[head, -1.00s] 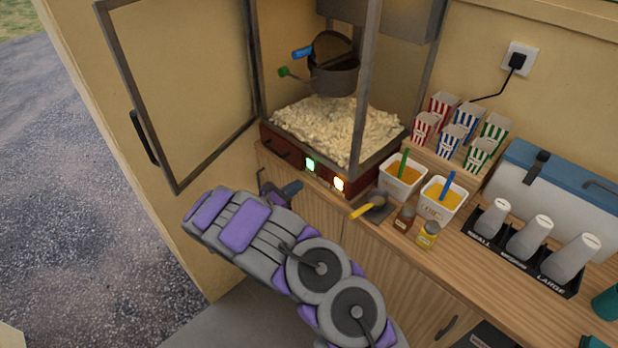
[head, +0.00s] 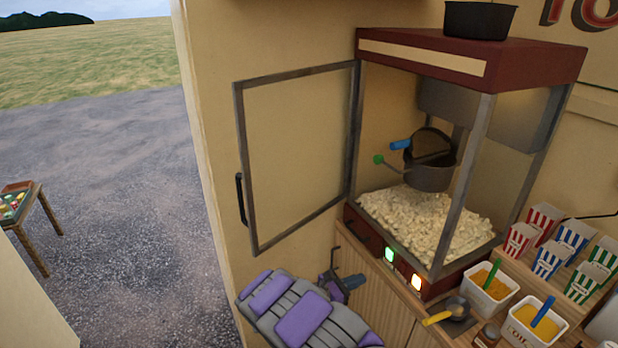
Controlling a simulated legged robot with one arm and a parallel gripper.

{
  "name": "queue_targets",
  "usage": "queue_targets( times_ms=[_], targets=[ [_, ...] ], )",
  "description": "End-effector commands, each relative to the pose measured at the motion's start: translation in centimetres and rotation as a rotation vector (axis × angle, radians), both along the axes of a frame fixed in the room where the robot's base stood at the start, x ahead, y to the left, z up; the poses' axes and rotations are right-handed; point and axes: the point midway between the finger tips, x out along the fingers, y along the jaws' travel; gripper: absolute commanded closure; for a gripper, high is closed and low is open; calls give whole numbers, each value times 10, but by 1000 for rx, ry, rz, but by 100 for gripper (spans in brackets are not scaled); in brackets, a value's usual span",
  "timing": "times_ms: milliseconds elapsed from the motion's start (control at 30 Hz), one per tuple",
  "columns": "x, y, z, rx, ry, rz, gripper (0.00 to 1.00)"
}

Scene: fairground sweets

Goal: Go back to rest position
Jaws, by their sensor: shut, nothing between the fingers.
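My gripper (head: 343,275) shows at the end of my grey and purple arm, low in the picture, in front of the counter's left end. It looks shut and holds nothing that I can see. It is apart from the popcorn machine (head: 472,266), just below and left of the machine's lit green and orange switches. The arm comes in from the bottom edge and hides part of the cabinet front.
The machine's glass door (head: 297,160) stands open to the left above my arm. Popcorn (head: 420,222) lies under the tilted kettle (head: 432,177). Striped boxes (head: 553,258), a yellow-handled scoop (head: 438,318) and two tubs (head: 488,290) stand on the right. Gravel ground (head: 110,180) lies open at left.

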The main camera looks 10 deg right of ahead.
Motion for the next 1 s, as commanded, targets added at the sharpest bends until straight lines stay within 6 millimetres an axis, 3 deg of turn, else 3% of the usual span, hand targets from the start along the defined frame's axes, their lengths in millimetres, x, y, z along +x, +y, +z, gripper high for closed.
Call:
queue_targets(
  times_ms=[167,400,533,767,1000],
  targets=[
    [-16,-27,34,27,-67,-95,100],
    [-77,-75,104,121,-240,-344,100],
    [-118,-91,131,185,-331,-478,100],
    [-192,-103,164,329,-494,-707,100],
    [-266,-92,178,507,-646,-933,100]
  ],
)
